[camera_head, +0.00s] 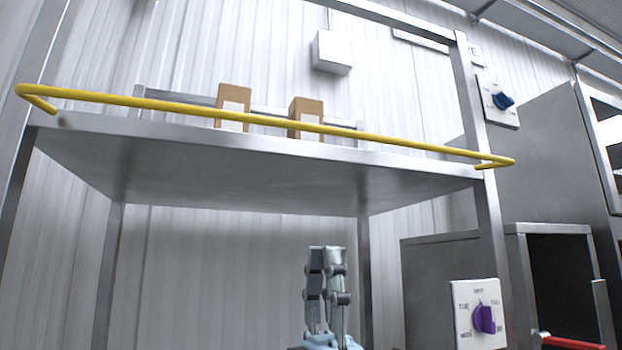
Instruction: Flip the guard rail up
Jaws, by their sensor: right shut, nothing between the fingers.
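The yellow guard rail (265,117) runs along the front of the high metal shelf (240,178). Its bent ends meet the shelf's left and right posts, and the bar sits just above the shelf's front edge. My right gripper (326,250) points upward below the shelf, near the middle of the picture. Its fingers are together and empty, and it is apart from the rail. My left gripper is not in view.
Two brown boxes (233,100) (305,112) stand on the shelf behind the rail. A purple knob panel (467,320) and a blue knob panel (491,95) are at the right. Metal posts (489,220) flank the open space under the shelf.

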